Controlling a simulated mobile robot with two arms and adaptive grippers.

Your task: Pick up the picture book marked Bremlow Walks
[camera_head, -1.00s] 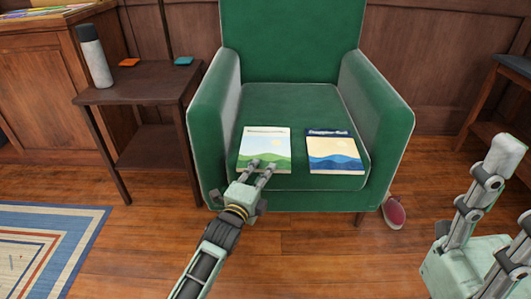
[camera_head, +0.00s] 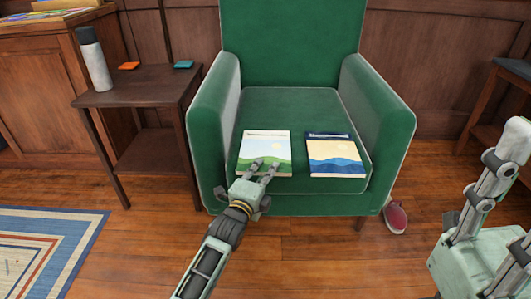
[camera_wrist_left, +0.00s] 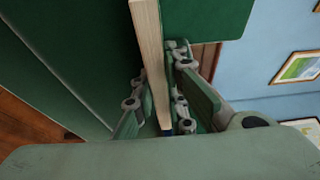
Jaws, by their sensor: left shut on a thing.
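A picture book with a pale sky and green hills (camera_head: 279,144) lies on the left of the green armchair's seat (camera_head: 290,104). A second book with a dark blue title band and blue and yellow waves (camera_head: 334,154) lies to its right. The titles are too blurred to read. My left gripper (camera_head: 263,166) is shut on the near edge of the green-hills book. In the left wrist view the book's pale edge (camera_wrist_left: 150,60) runs between my gripper's fingers (camera_wrist_left: 158,108). Whether the book touches the seat along its whole underside is hidden. My right gripper is not visible.
The armchair's arms rise on both sides of the seat. A dark side table (camera_head: 135,85) with a bottle (camera_head: 95,62) and two small orange and teal items stands left. A reddish shoe-like thing (camera_head: 396,217) lies by the chair's right foot. The floor in front is clear.

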